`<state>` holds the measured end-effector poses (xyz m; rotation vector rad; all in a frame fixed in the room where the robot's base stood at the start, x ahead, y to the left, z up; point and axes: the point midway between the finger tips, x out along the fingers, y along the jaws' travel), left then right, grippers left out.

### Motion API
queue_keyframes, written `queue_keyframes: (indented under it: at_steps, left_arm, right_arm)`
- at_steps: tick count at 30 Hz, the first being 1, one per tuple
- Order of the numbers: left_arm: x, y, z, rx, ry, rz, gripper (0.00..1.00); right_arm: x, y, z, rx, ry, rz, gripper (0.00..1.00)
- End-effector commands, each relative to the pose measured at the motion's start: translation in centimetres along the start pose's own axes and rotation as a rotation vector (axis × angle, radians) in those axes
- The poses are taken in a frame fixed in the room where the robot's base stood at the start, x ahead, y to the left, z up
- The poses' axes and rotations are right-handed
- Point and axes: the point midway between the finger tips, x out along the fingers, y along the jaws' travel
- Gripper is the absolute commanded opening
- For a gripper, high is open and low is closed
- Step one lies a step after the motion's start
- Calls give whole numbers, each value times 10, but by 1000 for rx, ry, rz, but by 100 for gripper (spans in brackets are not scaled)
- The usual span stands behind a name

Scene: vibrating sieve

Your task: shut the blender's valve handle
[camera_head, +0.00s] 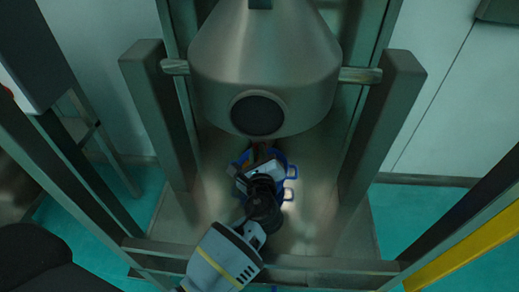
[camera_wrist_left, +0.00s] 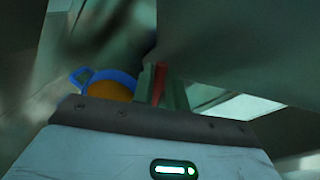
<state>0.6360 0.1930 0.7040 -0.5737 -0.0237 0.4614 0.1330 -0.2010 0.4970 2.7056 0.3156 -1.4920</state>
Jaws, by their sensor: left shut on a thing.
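The blender (camera_head: 262,65) is a large grey metal vessel hung between two posts in the head view, with a dark round port low on its front. Its valve handle shows as a narrow red strip (camera_wrist_left: 158,84) in the left wrist view, under a big grey surface. My left gripper (camera_head: 259,160) reaches in from the bottom of the head view, under the vessel. Its jaws (camera_wrist_left: 162,88) are shut on the red handle, and they hide most of it. The valve itself is hidden, so I cannot tell how far the handle is turned. My right gripper is not in view.
A blue pot (camera_head: 291,172) with side handles stands below the vessel, partly hidden by my gripper. It shows orange contents in the wrist view (camera_wrist_left: 112,90). Metal posts (camera_head: 385,120) flank the vessel, and a crossbar (camera_head: 330,264) runs along the front.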

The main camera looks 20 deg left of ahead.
Motion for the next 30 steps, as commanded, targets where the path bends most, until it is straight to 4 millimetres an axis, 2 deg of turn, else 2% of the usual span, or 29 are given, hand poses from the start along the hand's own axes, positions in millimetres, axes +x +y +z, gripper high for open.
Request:
queue_keyframes:
  at_steps: [7,15,30]
  left_arm:
    - [1,5,1,-232,46,0,0]
    - [2,12,-1,-484,98,0,0]
    - [3,20,-6,-871,175,-2,0]
  right_arm:
    - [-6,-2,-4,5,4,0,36]
    - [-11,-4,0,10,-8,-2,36]
    - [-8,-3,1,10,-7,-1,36]
